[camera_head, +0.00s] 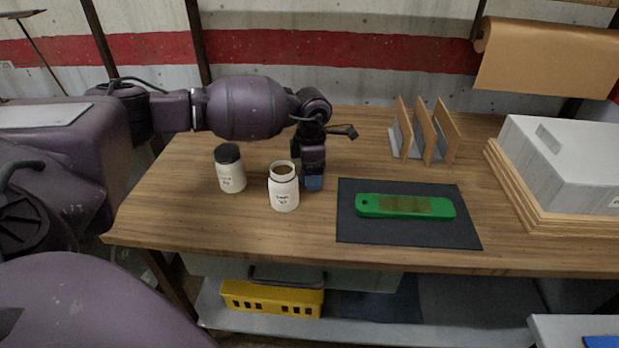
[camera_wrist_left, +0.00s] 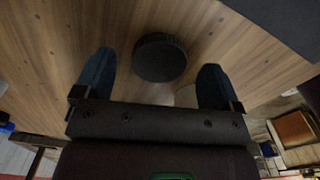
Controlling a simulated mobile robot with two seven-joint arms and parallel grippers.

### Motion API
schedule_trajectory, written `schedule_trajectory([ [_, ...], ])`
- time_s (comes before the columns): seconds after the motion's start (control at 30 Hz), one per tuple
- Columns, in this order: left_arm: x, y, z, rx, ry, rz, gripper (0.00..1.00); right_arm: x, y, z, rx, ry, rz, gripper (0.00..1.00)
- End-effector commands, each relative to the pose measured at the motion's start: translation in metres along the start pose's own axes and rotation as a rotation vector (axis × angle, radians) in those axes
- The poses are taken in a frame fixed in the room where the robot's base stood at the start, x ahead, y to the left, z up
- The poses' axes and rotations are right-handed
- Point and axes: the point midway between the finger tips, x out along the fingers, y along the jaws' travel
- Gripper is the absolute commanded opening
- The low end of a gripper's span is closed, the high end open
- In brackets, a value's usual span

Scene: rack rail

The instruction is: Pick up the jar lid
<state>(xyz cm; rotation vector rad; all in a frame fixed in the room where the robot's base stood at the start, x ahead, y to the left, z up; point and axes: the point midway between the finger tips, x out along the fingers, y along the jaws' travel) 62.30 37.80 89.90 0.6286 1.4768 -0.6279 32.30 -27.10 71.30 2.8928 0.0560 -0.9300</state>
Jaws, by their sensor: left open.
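The jar lid (camera_wrist_left: 159,57) is a dark, round, ribbed disc lying on the wooden table in the left wrist view. It shows between the two blue fingertips of my left gripper (camera_wrist_left: 155,80), which is open and empty. In the head view my left gripper (camera_head: 314,182) points down, just right of an open white jar (camera_head: 284,190). I cannot make out the loose lid in the head view. A second white jar (camera_head: 231,173), with a black lid on it, stands further left. My right gripper is in neither view.
A dark mat (camera_head: 408,238) with a green tool-like piece (camera_head: 380,205) lies right of the gripper. A rack with wooden dividers (camera_head: 423,135) stands behind it. A grey case (camera_head: 565,160) on wooden boards fills the right. Bare table (camera_head: 190,225) lies front left.

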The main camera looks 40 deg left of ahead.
Motion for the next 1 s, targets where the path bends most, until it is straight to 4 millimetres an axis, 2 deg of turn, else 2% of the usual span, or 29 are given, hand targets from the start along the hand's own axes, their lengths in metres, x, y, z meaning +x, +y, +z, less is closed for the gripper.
schedule_trajectory([
  [0.03, 0.0088, -0.0004, 0.0001, 0.000, 0.003, -0.003, 0.90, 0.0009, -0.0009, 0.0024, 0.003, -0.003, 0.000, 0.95],
  [0.1, 0.0131, -0.0001, 0.0000, 0.000, 0.002, -0.002, 0.90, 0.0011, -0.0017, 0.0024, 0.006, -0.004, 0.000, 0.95],
  [0.33, 0.0127, 0.0002, 0.0003, 0.000, 0.000, 0.000, 0.88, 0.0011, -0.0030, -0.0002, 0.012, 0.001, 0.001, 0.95],
  [0.67, 0.0126, 0.0001, 0.0004, 0.001, 0.000, 0.000, 0.38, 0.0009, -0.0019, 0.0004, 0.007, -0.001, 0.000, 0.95],
  [1.0, 0.0085, 0.0003, 0.0006, 0.001, -0.001, 0.000, 0.37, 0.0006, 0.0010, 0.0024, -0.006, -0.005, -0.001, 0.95],
])
